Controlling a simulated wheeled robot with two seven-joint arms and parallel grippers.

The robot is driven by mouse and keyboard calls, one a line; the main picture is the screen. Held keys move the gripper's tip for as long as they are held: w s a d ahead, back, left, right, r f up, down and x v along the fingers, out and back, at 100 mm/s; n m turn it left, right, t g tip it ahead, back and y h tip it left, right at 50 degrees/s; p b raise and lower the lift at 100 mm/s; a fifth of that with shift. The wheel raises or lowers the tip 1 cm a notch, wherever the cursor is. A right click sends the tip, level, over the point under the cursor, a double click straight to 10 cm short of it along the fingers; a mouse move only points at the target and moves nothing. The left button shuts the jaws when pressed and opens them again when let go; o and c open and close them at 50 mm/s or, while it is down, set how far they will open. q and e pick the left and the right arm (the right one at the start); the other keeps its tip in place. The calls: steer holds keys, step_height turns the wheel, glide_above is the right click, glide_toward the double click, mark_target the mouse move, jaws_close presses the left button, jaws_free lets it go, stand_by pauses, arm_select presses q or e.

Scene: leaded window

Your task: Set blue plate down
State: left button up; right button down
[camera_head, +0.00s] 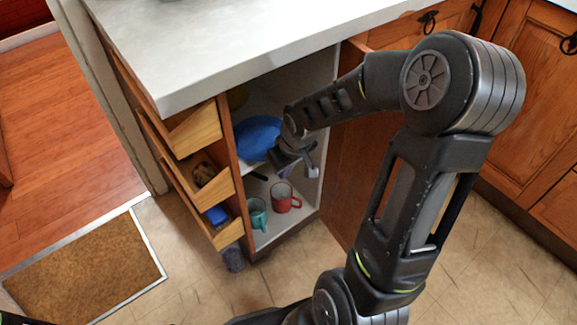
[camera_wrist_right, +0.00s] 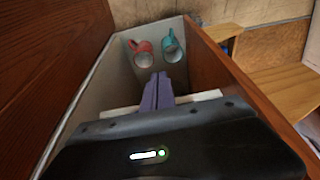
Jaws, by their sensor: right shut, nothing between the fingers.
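The blue plate (camera_head: 257,138) lies on the white shelf inside the open cabinet, its right edge partly hidden by my right arm. My right gripper (camera_head: 288,169) is inside the cabinet opening, just right of and below the plate and apart from it. Its fingers (camera_wrist_right: 158,92) are shut together with nothing between them, pointing down toward the mugs in the right wrist view. The plate does not show in the right wrist view. My left gripper is not in view.
A red mug (camera_head: 285,198) and a teal mug (camera_head: 257,212) stand on the cabinet floor. Several open drawers (camera_head: 228,236) jut out at the left. The open cabinet door (camera_head: 349,150) stands at the right. The countertop (camera_head: 200,50) overhangs above.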

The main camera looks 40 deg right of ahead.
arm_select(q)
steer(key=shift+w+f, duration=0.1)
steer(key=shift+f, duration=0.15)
arm_select(e)
steer(key=shift+w+r, duration=0.2)
steer(key=shift+w, duration=1.6)
steer(key=shift+w, duration=0.1)
steer(key=shift+w, duration=1.1)
steer(key=shift+s, duration=0.2)
